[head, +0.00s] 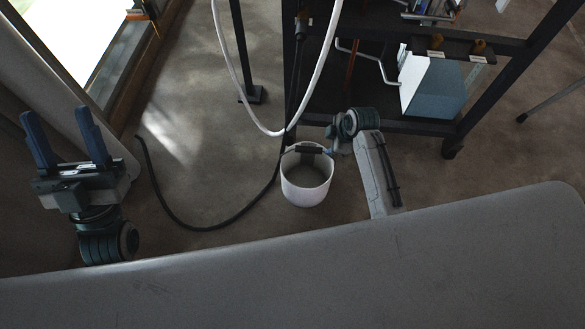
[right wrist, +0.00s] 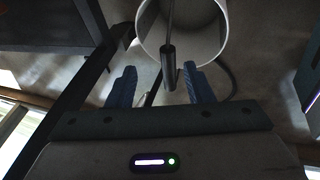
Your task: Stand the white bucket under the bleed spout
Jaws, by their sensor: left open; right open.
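The white bucket (head: 306,190) is upright and looks empty, near the foot of the dark rack; I cannot tell if it rests on the floor. Its black handle grip (head: 309,149) shows at the rim's far side. My right gripper (head: 329,146) is beside the grip, mostly hidden. In the right wrist view its blue fingers (right wrist: 160,87) are open, with the handle grip (right wrist: 168,68) between them and the bucket (right wrist: 205,35) beyond. My left gripper (head: 66,135) is open and empty at far left. I cannot tell which fitting is the bleed spout.
The dark rack (head: 400,125) stands behind and right of the bucket, carrying a blue-white box (head: 434,85). A white hose (head: 237,88) loops above the bucket; a black hose (head: 168,208) lies on the floor to its left. Bare floor (head: 200,140) lies left.

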